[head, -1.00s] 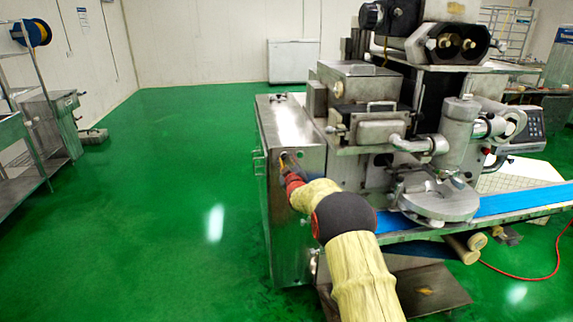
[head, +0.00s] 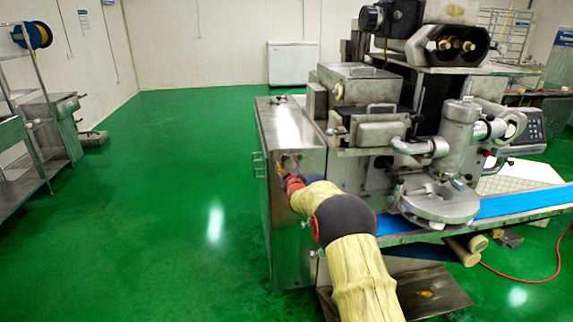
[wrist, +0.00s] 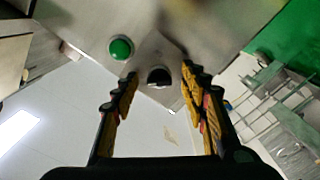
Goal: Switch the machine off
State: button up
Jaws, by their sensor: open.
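The encrusting machine (head: 400,140) stands right of the middle in the head view, with a steel cabinet (head: 275,215) at its left end. In the wrist view a black round knob (wrist: 158,77) sits on the steel panel, with a green button (wrist: 121,47) to its upper left. My gripper (wrist: 159,78) is open, its two fingers on either side of the knob in the picture. I cannot tell whether they touch it. In the head view my gripper (head: 283,172) is at the upper part of the cabinet's front face, small and partly hidden by my arm.
A blue conveyor belt (head: 510,204) runs out to the right of the machine. A metal rack (head: 35,120) stands at the left wall. The green floor (head: 160,200) between them is clear. A red hose (head: 530,277) lies on the floor at the right.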

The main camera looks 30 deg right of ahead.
jog(key=shift+s, duration=0.1)
jog(key=v, duration=1.2)
dwell(0.4)
